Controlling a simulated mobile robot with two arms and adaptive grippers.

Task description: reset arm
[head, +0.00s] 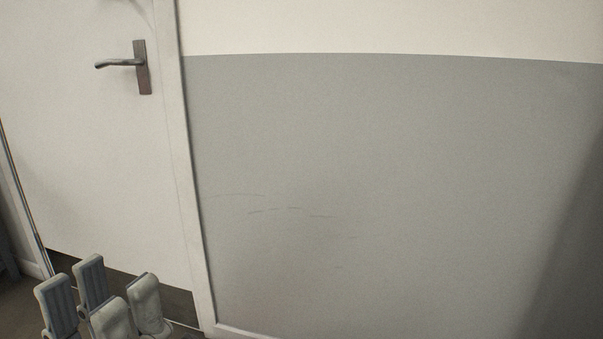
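My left gripper (100,300) shows at the bottom left of the head view. Its grey finger pads point upward, with a gap between them, and nothing is held in that gap. It is open, in front of the lower part of a white door. The rest of the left arm is below the picture's edge. My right gripper is not in view.
The white door (95,150) has a metal lever handle (120,63) and a dark strip along its bottom. A wall (390,180), grey below and cream above, fills the right side, with faint scuff marks. A little dark floor (18,300) shows at lower left.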

